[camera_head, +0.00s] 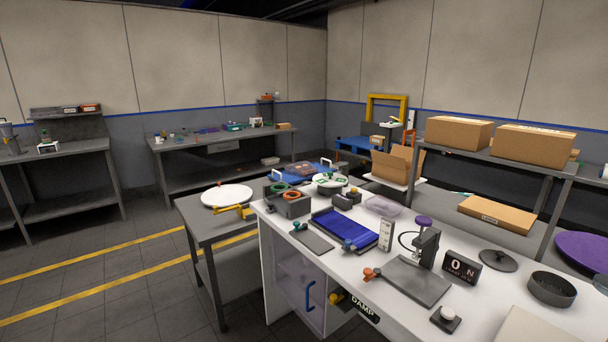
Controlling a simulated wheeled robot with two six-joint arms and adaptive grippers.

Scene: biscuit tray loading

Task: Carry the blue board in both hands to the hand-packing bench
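A blue board (322,173) with upright white handles at its ends lies on a grey table behind the white bench. A dark brown item (302,168) sits on it, and things in front hide part of its near side. Neither of my grippers is in view. No label names the hand-packing bench. A white-topped bench (489,309) stands in front, and a long grey bench (190,146) stands against the back wall.
The white bench carries a blue-ribbed tray (343,230), a stamp press (427,244) and several small items. A grey side table (202,226) holds a white round disc (227,195). Cartons (459,132) stand on a shelf at right. Floor with yellow lines is clear at left.

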